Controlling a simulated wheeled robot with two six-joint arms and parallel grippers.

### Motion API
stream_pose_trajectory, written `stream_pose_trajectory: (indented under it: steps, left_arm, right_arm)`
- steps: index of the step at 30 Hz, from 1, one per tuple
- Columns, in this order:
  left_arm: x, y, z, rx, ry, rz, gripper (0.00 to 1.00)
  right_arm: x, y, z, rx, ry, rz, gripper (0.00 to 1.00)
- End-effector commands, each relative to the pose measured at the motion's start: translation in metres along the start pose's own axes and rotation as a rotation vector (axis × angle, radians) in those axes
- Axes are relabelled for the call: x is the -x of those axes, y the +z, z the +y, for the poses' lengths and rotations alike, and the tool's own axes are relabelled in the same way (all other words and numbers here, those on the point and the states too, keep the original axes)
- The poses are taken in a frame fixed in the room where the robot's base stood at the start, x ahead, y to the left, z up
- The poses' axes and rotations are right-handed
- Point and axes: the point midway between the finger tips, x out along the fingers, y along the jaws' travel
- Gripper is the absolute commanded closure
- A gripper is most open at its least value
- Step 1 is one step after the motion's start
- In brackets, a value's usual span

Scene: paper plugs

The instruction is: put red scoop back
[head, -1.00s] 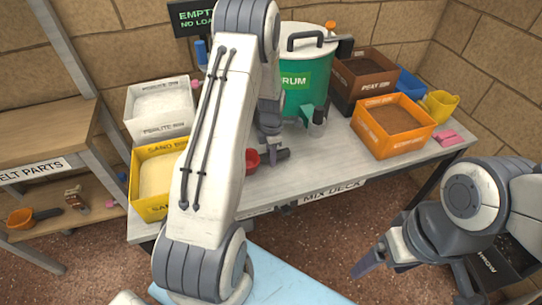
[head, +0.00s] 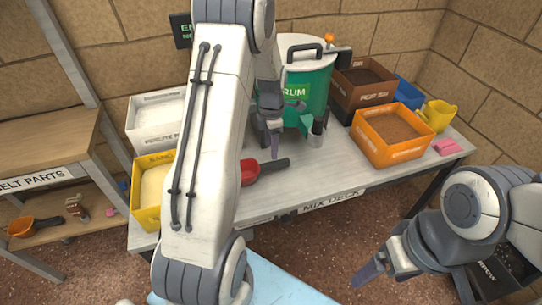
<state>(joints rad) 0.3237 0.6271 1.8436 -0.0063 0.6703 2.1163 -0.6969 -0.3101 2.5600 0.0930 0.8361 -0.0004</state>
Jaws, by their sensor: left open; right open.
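The red scoop (head: 251,172) lies on the grey mix deck table. Its dark handle (head: 274,164) points right, and part of its bowl is hidden behind my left arm. My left gripper (head: 274,150) is open and empty, fingers down, just above and behind the scoop's handle. I cannot tell whether a fingertip touches it. My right gripper (head: 366,272) is open and empty, low in front of the table at the right.
A green drum (head: 303,92) stands behind the scoop. A white perlite bin (head: 155,125) and yellow sand bin (head: 148,200) are at left. An orange bin (head: 393,150), brown peat bin (head: 366,80) and yellow jug (head: 438,114) are at right. An orange scoop (head: 22,226) lies on the lower left shelf.

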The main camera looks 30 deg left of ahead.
Motion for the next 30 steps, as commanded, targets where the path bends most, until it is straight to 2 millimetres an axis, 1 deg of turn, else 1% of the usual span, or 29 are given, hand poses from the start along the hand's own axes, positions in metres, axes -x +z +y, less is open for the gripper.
stream_pose_trajectory:
  steps: [1,3,6,10,12,14,17,18,19,20,21,22,23,24,25,26,27,30]
  left_arm:
    - [0.009,0.000,0.001,0.000,0.003,-0.002,0.40]
    - [0.017,0.000,0.000,0.000,0.001,-0.001,0.40]
    - [0.024,0.000,0.000,0.000,0.001,-0.001,0.40]
    - [0.026,0.001,-0.001,-0.004,0.000,0.000,0.40]
    - [0.030,0.005,-0.007,-0.048,0.000,-0.001,0.40]
    - [0.038,0.015,-0.020,-0.142,0.002,-0.005,0.40]
    - [0.059,0.039,-0.063,-0.442,0.008,-0.015,0.40]
    - [0.070,0.049,-0.087,-0.606,0.011,-0.021,0.40]
    - [0.078,0.055,-0.107,-0.738,0.013,-0.025,0.40]
    - [0.085,0.060,-0.128,-0.878,0.015,-0.029,0.40]
    - [0.095,0.063,-0.156,-1.069,0.017,-0.034,0.40]
    - [0.101,0.064,-0.176,-1.211,0.019,-0.038,0.40]
    - [0.106,0.064,-0.197,-1.353,0.022,-0.042,0.40]
    - [0.113,0.062,-0.223,-1.542,0.027,-0.048,0.40]
    - [0.118,0.058,-0.242,-1.683,0.031,-0.054,0.40]
    - [0.122,0.054,-0.261,-1.824,0.035,-0.059,0.40]
    - [0.126,0.046,-0.284,-2.006,0.040,-0.065,0.40]
    - [0.133,0.023,-0.330,-2.419,0.057,-0.081,0.40]
  right_arm:
    - [0.002,0.000,0.000,0.000,0.000,0.000,0.16]
    - [0.002,0.000,0.000,0.000,0.000,0.000,0.16]
    - [0.003,0.000,0.000,0.000,0.000,0.000,0.16]
    - [0.003,0.000,0.000,0.000,0.000,0.000,0.16]
    - [0.003,0.000,0.000,0.000,0.000,0.000,0.16]
    - [0.003,0.000,0.000,0.000,0.000,0.000,0.16]
    - [0.003,0.000,0.000,0.000,0.000,0.000,0.16]
    - [0.003,0.000,0.000,0.000,0.000,0.000,0.16]
    - [0.003,0.000,0.000,0.000,0.000,0.000,0.16]
    - [0.003,0.000,0.000,0.000,0.000,0.000,0.16]
    - [0.003,0.000,0.000,0.000,0.000,0.000,0.16]
    - [0.003,0.000,0.000,0.000,0.000,0.000,0.16]
    - [0.003,0.000,0.000,0.000,0.000,0.000,0.16]
    - [0.003,0.000,0.000,0.000,0.000,0.000,0.16]
    - [0.003,0.000,0.000,0.000,0.000,0.000,0.16]
    - [0.003,0.000,0.000,0.000,0.000,0.000,0.16]
    - [0.003,0.000,0.000,0.000,0.000,0.000,0.16]
    - [0.003,0.000,0.000,0.000,0.000,0.000,0.16]
